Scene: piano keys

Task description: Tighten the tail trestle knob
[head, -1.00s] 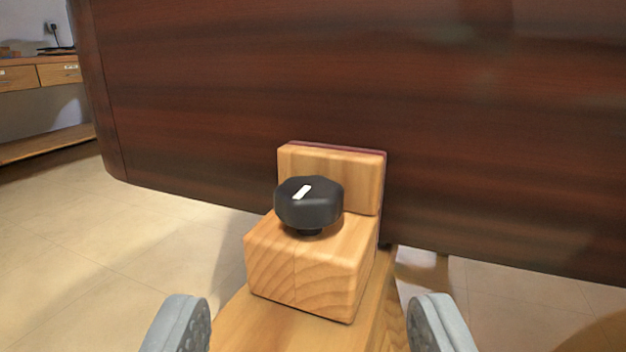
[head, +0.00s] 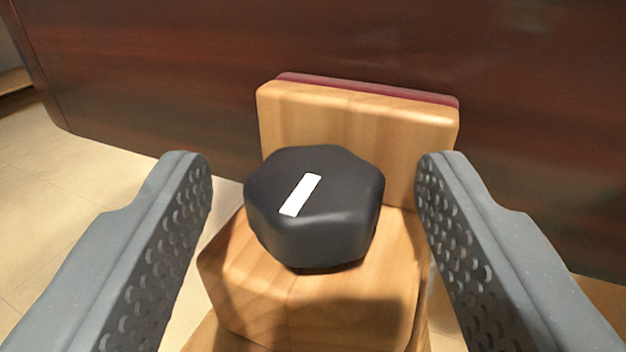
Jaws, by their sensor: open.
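The black lobed knob (head: 345,205) with a white mark on top sits on the wooden trestle block (head: 300,315), in the middle of the head view. The white mark (head: 300,195) slants from lower left to upper right. My gripper (head: 313,180) is open, with one grey textured finger on each side of the knob. A gap shows between each finger and the knob, so neither finger appears to touch it. The knob's stem is hidden below its head.
A wooden upright (head: 330,115) with a dark red pad (head: 375,88) stands just behind the knob, against the dark brown wood panel (head: 190,90). The panel fills the background. Pale floor tiles (head: 90,190) show at the left.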

